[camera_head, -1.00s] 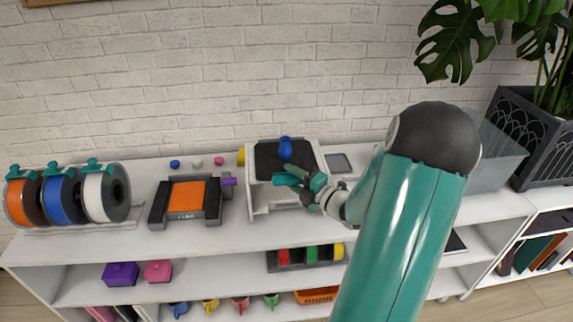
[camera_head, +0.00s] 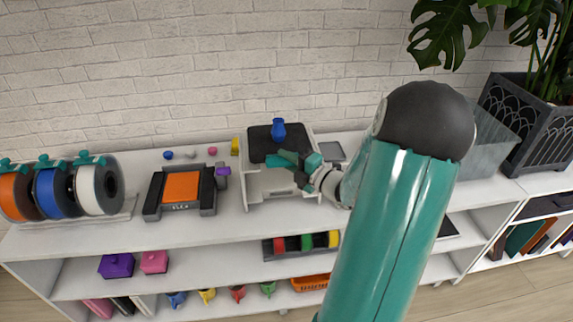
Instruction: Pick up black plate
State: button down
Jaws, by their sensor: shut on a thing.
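The black plate (camera_head: 260,145) is a dark flat square above the white printer-like stand (camera_head: 285,185) on the shelf top. The fingers hide part of that edge. More of the stand's white inside shows below the plate, and the plate looks raised off it; the gap is hard to judge.
An orange-and-black device (camera_head: 182,188) and a purple piece (camera_head: 222,171) are at left. Filament spools (camera_head: 97,188) stand farther left. A grey tablet (camera_head: 332,151) and a clear grey bin (camera_head: 490,145) are at right. The brick wall is close behind.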

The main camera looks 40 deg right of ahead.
jog(key=s+a+r, duration=0.3)
jog(key=s+r, duration=0.7)
jog(key=s, duration=0.3)
jog(key=shift+s+a+r, duration=0.25)
jog(key=shift+a, duration=0.1)
dwell(0.4)
